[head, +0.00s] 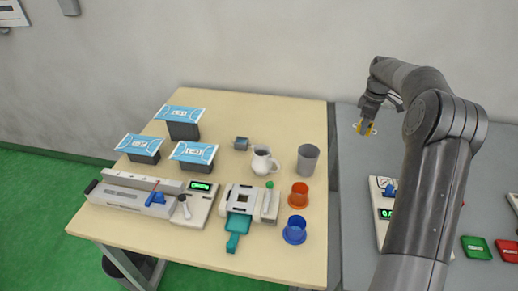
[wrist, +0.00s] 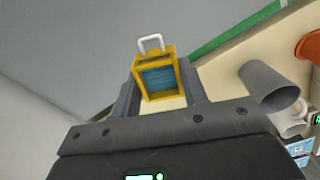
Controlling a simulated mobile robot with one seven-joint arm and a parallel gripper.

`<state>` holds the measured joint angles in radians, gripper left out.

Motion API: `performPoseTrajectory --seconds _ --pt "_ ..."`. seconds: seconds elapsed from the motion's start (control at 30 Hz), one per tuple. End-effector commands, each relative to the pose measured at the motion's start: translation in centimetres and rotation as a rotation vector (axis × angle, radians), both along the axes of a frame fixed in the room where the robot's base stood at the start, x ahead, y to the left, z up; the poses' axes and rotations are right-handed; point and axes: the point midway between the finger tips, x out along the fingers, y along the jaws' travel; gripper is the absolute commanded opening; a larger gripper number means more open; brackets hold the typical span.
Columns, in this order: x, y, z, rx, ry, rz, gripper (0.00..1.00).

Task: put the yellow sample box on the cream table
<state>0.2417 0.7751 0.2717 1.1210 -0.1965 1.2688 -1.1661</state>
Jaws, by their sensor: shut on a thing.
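The small yellow sample box (head: 366,128) is in my gripper (head: 369,121), up in the air above the grey table, right of the cream table's edge. In the wrist view the yellow box (wrist: 157,76) sits between the two fingers, with a blue panel and a white wire handle at its far end. The fingers are shut on its sides. The cream table (head: 262,107) stands left of my arm. It also shows at the right in the wrist view (wrist: 222,70).
The grey table (head: 362,165) holds a scale (head: 381,229).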

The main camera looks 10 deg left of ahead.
Motion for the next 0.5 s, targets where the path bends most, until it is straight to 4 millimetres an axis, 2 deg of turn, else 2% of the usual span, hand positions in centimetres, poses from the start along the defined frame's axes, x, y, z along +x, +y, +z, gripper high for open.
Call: performPoseTrajectory --seconds 0.03,0.2,0.33,0.5 --pt "0.6 3.1 -0.1 0.000 0.000 0.062 0.17" --pt "1.3 11.1 -0.1 0.000 0.000 0.232 0.17" --pt "1.3 15.4 -0.1 0.000 0.000 0.323 0.17" --pt "1.2 18.3 -0.2 -0.001 0.000 0.383 0.17"
